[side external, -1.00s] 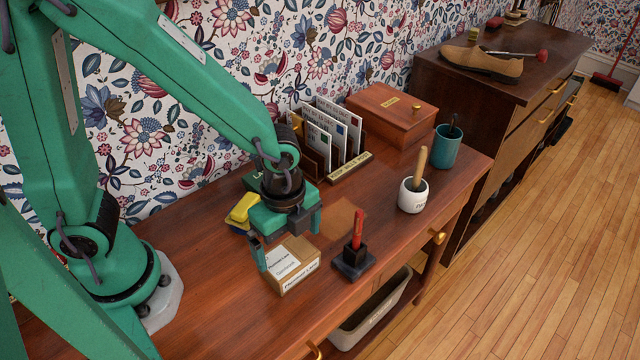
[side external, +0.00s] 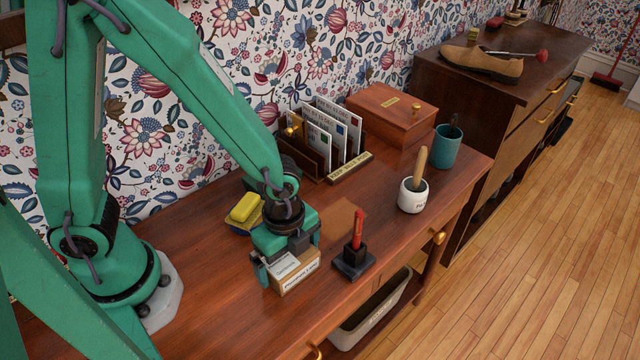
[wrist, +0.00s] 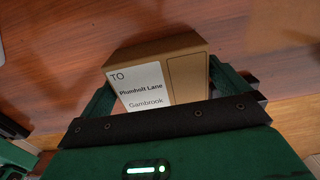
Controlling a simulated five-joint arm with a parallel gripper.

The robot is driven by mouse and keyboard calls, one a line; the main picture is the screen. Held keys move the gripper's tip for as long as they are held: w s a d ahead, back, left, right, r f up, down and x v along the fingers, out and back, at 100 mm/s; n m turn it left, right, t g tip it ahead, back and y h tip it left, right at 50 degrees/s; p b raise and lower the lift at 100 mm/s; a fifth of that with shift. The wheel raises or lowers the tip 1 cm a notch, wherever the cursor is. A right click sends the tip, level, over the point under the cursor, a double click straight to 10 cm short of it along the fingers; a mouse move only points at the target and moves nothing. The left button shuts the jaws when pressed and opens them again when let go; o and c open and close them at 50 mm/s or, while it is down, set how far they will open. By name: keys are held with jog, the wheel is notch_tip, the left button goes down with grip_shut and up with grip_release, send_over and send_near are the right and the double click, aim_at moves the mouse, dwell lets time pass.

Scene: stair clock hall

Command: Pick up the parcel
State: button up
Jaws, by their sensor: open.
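The parcel (side external: 299,275) is a small brown box with a white label on the wooden desk. In the wrist view the parcel (wrist: 160,72) shows its label, reading "TO Plumholt Lane Gambrook". My gripper (side external: 286,270) is over the parcel, pointing down, with its jaws open. In the wrist view my gripper (wrist: 158,90) has one finger on each side of the box. I cannot tell whether either finger touches it. The gripper body hides part of the parcel in both views.
A red pen stands in a dark holder (side external: 353,263) just right of the parcel. A yellow sponge (side external: 244,208) lies behind my gripper. A letter rack (side external: 330,140), wooden box (side external: 393,112), white pot (side external: 412,197) and teal cup (side external: 447,146) stand farther back and right. The desk's front edge is close.

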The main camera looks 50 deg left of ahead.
dwell(0.3)
jog(key=c, duration=0.8)
jog(key=shift+r, duration=0.1)
jog(key=shift+r, duration=1.35)
jog(key=s+d+r, duration=0.2)
jog(key=s, duration=0.1)
jog(key=s+d+r, duration=0.2)
jog(key=s+r, duration=0.1)
jog(key=s+d+r, duration=0.2)
jog(key=s+r, duration=0.1)
jog(key=s, duration=0.1)
